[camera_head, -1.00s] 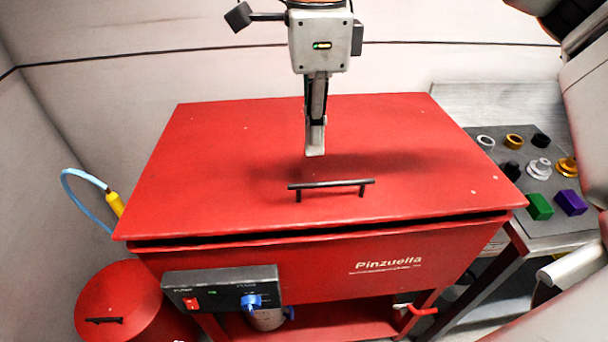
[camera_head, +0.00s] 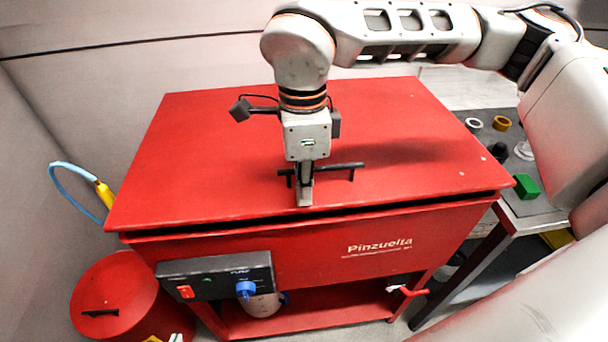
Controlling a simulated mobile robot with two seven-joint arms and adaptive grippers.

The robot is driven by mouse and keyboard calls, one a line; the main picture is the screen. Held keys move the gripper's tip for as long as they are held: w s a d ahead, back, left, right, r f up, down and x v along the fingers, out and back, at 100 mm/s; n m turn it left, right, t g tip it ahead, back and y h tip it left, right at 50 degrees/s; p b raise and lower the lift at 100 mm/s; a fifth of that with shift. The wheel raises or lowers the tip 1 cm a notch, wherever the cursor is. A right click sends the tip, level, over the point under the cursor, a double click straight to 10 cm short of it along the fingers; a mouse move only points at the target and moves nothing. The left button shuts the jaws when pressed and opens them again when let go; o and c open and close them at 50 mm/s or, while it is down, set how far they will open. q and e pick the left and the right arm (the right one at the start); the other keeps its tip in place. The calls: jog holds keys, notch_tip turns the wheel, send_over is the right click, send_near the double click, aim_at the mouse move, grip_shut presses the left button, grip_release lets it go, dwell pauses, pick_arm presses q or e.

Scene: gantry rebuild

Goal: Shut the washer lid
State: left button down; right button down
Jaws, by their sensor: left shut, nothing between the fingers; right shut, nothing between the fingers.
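The washer is a red cabinet marked Pinzuella (camera_head: 330,245) with a flat red lid (camera_head: 220,150). The lid lies almost level over the cabinet, and a thin dark gap shows along its front edge. A black bar handle (camera_head: 340,166) stands near the front of the lid. My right gripper (camera_head: 304,198), on the arm coming in from the right, is shut and empty. It points down at the front part of the lid and covers part of the handle. I cannot tell whether its tips touch the lid. My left gripper is not in view.
A control box (camera_head: 215,277) with a blue knob juts from the washer's front. A red round bin (camera_head: 112,290) stands at lower left, below a blue hose (camera_head: 70,180). A grey table (camera_head: 535,206) at right holds several small parts, including a green block (camera_head: 525,186).

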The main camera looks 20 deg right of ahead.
aim_at(306, 207)
pick_arm(q)
jog(key=shift+f, duration=0.15)
pick_arm(e)
jog(key=shift+f, duration=0.2)
